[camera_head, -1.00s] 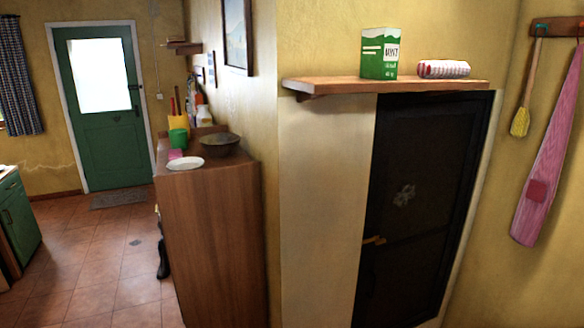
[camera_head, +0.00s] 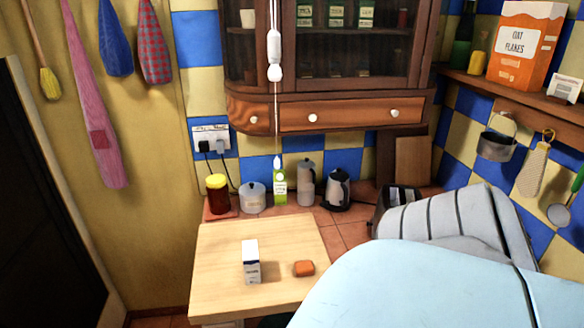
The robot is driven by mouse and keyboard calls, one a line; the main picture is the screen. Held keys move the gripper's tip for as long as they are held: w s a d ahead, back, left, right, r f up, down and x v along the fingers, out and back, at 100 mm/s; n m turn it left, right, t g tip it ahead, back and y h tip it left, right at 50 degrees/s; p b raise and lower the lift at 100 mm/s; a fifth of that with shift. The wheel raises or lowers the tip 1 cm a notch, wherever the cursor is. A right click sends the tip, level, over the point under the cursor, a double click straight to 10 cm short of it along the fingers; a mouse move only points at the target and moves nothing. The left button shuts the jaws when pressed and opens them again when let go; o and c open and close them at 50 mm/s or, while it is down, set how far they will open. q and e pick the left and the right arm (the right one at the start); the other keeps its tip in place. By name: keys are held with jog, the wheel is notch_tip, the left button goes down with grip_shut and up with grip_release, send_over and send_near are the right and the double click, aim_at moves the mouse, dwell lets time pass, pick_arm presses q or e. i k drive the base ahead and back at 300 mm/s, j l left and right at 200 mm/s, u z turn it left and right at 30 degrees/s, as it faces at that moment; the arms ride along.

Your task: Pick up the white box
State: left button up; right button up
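A small white box (camera_head: 251,262) with dark print stands upright on the light wooden table (camera_head: 215,285), left of a small orange-brown block (camera_head: 304,268). Another small white box (camera_head: 566,87) sits on the shelf at the upper right, beside the oat flakes box. Neither gripper shows in the head view, and nothing is seen touching either white box.
A large pale blue surface and grey striped form cover the lower right. The table's left part is clear.

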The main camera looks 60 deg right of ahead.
aim_at(250, 252)
jog(key=z, duration=1.7)
